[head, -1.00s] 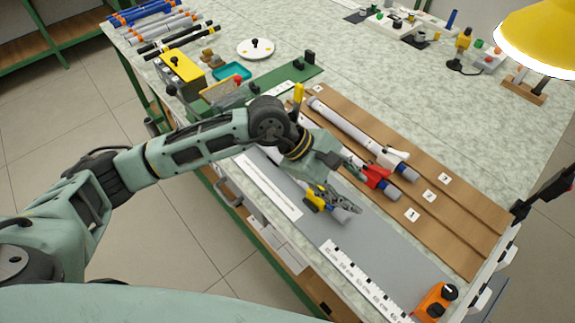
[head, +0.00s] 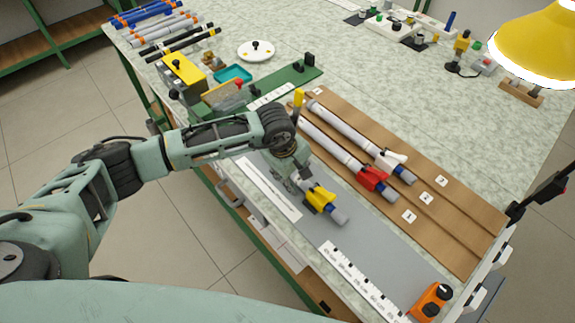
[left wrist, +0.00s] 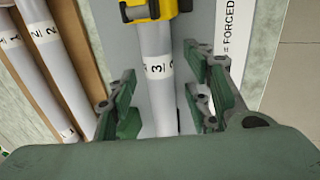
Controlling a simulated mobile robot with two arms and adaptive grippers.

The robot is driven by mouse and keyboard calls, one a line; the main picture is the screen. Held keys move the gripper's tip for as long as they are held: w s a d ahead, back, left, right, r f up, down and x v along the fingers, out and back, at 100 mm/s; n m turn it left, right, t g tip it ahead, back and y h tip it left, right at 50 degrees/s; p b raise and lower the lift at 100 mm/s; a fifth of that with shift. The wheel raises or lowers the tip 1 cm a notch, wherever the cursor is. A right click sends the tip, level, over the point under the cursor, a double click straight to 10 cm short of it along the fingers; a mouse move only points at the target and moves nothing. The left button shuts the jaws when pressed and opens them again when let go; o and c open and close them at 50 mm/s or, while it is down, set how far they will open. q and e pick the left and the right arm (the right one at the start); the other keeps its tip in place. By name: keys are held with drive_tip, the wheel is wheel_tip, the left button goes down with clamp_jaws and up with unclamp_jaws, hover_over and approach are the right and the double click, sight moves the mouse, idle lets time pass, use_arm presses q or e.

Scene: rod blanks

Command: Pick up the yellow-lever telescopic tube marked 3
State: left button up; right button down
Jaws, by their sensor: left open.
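I cannot tell how far down the fingers reach. My right gripper is not in view.
A red-lever tube (head: 345,157) and a white-lever tube (head: 353,132) lie parallel on the wooden rack (head: 445,222). A printed scale (head: 357,280) and an orange device (head: 432,300) are at the lower right. A yellow lamp (head: 540,45) overhangs the far right.

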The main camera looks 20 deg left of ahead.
use_arm(q)
drive_tip(key=shift+c, duration=0.5)
drive_tip(key=c, duration=0.8)
drive_tip(key=shift+r, duration=0.1)
drive_tip(key=shift+c, duration=0.2)
